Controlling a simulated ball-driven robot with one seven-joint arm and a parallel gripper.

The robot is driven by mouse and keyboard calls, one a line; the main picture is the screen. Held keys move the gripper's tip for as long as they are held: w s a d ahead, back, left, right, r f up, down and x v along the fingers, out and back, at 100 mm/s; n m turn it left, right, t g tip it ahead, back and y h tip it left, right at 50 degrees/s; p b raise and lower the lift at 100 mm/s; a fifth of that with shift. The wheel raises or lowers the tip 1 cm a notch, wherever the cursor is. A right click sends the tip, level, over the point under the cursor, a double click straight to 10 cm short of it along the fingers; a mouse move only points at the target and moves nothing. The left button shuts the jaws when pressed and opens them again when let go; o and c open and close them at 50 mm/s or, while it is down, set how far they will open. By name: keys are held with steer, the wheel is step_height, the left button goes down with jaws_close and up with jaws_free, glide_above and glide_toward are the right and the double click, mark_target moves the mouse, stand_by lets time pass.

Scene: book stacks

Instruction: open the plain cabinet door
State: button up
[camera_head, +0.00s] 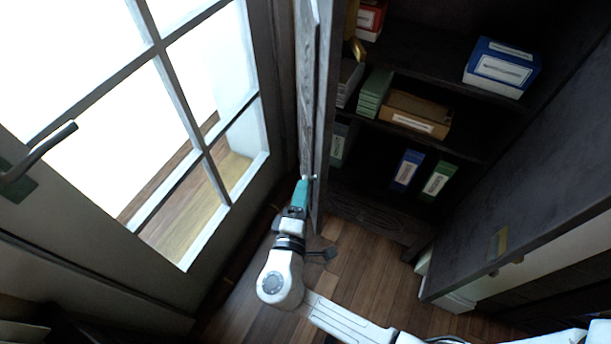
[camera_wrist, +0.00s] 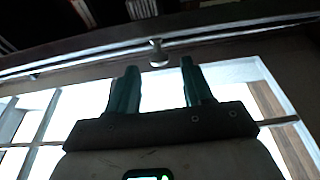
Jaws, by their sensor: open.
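A dark wooden cabinet door (camera_head: 309,100) stands swung out, seen nearly edge-on, left of the open shelves. A small round knob (camera_head: 315,177) sits low on it. The knob also shows in the wrist view (camera_wrist: 158,52), just past the fingertips and between their lines. My gripper (camera_head: 303,184) is open beside the door's edge, its teal fingers apart in the wrist view (camera_wrist: 160,68). I cannot tell whether a finger touches the door. A second dark, plain panel (camera_head: 540,170) stands at the right, with a brass-coloured fitting (camera_head: 498,243).
The cabinet shelves (camera_head: 430,80) hold a blue box (camera_head: 502,67), a brown box (camera_head: 415,114) and several green and blue books. A glazed door (camera_head: 160,110) with a dark lever handle (camera_head: 38,155) stands close on the left. Wooden floor (camera_head: 370,265) lies clear below the shelves.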

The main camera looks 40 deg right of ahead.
steer(key=shift+x, duration=2.65)
steer(key=shift+c, duration=0.3)
jaws_close()
